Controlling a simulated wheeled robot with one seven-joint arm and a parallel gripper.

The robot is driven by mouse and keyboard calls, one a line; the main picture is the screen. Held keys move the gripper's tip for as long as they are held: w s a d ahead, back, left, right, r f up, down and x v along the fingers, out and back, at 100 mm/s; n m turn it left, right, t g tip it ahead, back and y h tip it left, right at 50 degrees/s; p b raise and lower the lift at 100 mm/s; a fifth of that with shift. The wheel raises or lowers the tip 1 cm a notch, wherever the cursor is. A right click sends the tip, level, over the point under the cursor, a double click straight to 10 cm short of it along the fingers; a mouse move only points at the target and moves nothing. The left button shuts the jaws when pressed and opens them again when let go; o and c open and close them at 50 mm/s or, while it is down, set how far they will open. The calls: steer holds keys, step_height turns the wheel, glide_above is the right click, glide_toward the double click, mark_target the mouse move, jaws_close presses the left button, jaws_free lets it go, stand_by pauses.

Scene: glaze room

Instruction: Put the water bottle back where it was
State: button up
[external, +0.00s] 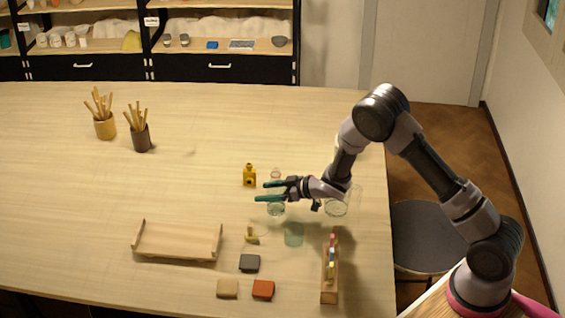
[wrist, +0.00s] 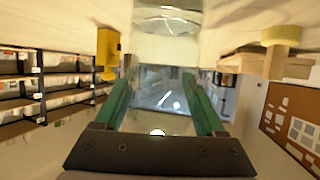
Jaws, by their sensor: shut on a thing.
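The water bottle (external: 276,209) is clear glass or plastic, with a pinkish ring near its top. It stands upright between the green fingers of my gripper (external: 265,191) over the table's right half. In the wrist view, the clear bottle (wrist: 166,48) fills the space between the fingers of my gripper (wrist: 158,75), its round base towards the top of the picture. My gripper is shut on it. I cannot tell whether the base touches the table.
A yellow bottle (external: 249,176) stands just behind. A greenish glass (external: 293,235), yellow stamp-like piece (external: 252,236) and dark block (external: 249,263) are in front. A clear vessel (external: 336,207) stands right, a wooden tray (external: 178,254) left. The table's middle left is clear.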

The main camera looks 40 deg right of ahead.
steer(key=o, duration=1.6)
steer(key=shift+f, duration=0.1)
steer(key=shift+c, duration=0.2)
